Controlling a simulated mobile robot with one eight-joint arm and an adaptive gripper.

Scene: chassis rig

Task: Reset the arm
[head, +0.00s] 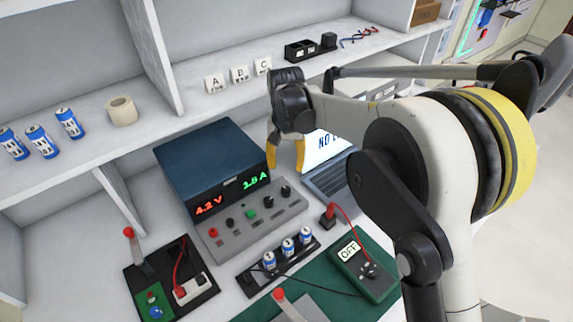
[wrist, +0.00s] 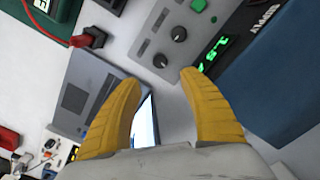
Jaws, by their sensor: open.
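My gripper (head: 286,152) hangs in the air at the middle of the head view, between the blue power supply and the laptop. Its yellow fingers (wrist: 164,100) are spread apart in the wrist view, with nothing between them but the white bench below. In the head view my arm reaches in from the right and bends down to the gripper. It hides part of the laptop (head: 328,184) and its screen.
The power supply (head: 212,158) reads 4.2 V and 1.8 A. In front are a cell holder (head: 251,284), a multimeter (head: 363,270) showing OFF and a switch board (head: 172,283).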

